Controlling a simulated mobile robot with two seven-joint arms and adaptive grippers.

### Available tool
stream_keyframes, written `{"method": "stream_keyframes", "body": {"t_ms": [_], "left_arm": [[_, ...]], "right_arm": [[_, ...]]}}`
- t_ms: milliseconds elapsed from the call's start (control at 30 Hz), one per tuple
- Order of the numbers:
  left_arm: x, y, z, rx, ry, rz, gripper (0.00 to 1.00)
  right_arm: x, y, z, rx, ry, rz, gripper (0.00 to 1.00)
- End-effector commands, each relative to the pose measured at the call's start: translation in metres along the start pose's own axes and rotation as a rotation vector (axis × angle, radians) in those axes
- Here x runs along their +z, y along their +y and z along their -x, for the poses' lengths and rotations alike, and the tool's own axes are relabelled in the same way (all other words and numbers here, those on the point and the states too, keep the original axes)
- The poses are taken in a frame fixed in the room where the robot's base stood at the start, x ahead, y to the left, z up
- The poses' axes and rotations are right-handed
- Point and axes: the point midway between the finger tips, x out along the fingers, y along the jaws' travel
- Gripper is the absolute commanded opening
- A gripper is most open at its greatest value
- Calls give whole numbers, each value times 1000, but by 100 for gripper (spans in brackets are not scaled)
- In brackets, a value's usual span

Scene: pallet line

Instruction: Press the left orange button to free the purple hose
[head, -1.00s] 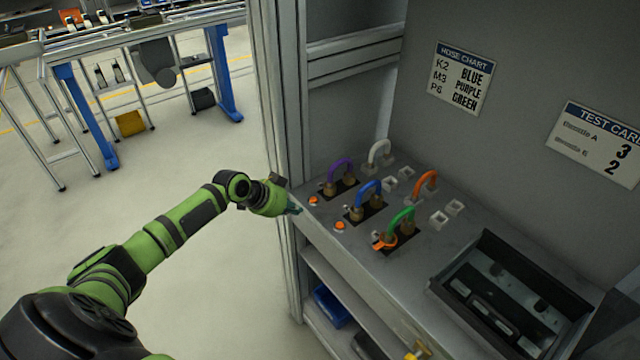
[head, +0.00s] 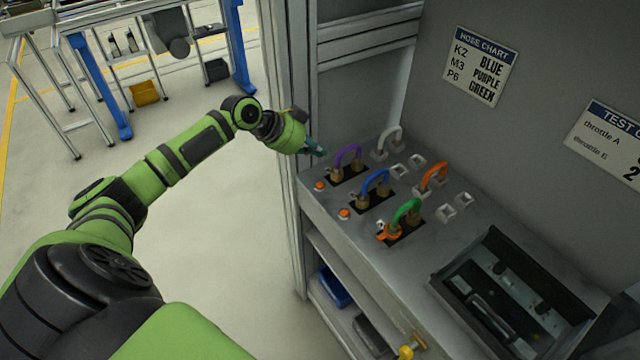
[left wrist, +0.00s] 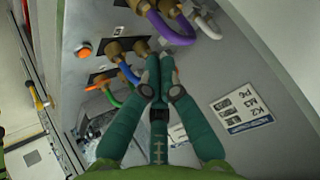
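The purple hose (head: 348,150) is an arch with brass fittings in its socket block at the panel's far left. It also shows in the left wrist view (left wrist: 172,32). The left orange button (head: 319,186) sits on the panel in front of the purple hose. Another orange button (head: 344,213) sits in front of the blue hose (head: 377,176). One orange button (left wrist: 84,51) shows clearly in the wrist view. My left gripper (head: 317,150) is above the panel's left end, beyond the button and left of the purple hose. Its teal fingers (left wrist: 159,75) are together, with nothing seen between them.
A white hose (head: 388,135), an orange hose (head: 436,173) and a green hose (head: 405,208) arch nearby, with empty white sockets (head: 443,212) between. A black tray (head: 440,285) lies to the right. A grey post (head: 296,100) stands close behind my left gripper.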

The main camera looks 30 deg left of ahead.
Motion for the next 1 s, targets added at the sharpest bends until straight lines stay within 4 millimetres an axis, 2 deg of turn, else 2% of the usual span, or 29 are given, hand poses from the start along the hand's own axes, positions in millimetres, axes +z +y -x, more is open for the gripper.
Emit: {"method": "stream_keyframes", "body": {"t_ms": [600, 1000], "left_arm": [[52, 22, -55, 1, 0, 2, 0], [57, 24, -59, 0, 0, 1, 0]], "right_arm": [[6, -1, -61, 0, -1, 0, 40], [6, -1, -65, 0, -1, 0, 40]]}}
